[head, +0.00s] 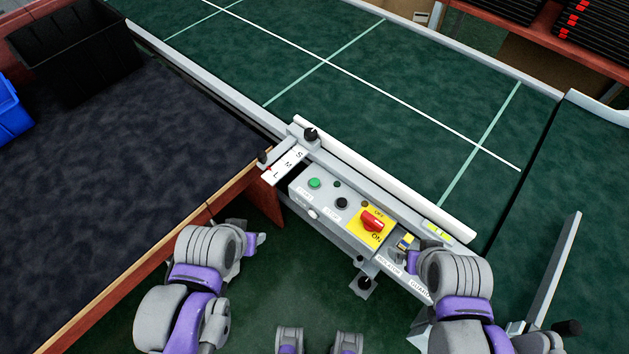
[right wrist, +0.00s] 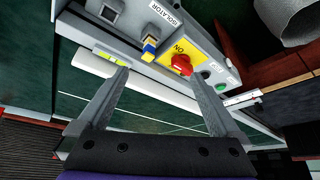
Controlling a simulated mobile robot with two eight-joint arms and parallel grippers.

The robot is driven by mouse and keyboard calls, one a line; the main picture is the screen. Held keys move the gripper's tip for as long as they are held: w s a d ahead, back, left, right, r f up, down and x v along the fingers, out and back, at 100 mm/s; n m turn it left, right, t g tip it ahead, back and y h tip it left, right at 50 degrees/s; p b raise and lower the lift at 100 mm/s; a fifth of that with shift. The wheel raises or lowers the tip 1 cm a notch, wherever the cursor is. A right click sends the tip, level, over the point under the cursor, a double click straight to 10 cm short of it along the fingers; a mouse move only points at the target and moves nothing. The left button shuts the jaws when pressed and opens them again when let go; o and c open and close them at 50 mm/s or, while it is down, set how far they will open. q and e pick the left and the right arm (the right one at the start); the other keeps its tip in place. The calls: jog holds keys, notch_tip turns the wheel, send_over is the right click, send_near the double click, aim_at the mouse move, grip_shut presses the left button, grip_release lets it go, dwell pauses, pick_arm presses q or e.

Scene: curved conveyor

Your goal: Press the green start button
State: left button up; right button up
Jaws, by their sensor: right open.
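The green start button (head: 314,183) is a small round button at the left end of the grey control box (head: 301,197), above a START label. It also shows in the right wrist view (right wrist: 206,74), just beyond the right-hand finger. A black button (head: 341,203) and a red rotary switch (head: 373,219) on a yellow plate sit to its right. My right gripper (right wrist: 160,76) is open and empty, over the box's right end, apart from the green button. My left gripper (head: 256,243) is below and left of the box; its jaws are too small to read.
The green conveyor (head: 420,110) with a white rail lies behind the box. A bracket marked S M L (head: 290,163) stands at the box's left end. A dark-topped table (head: 120,160) with a black bin (head: 75,55) and a blue bin (head: 12,110) is at left.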

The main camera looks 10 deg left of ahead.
grip_shut()
dwell(0.3)
dwell(1.2)
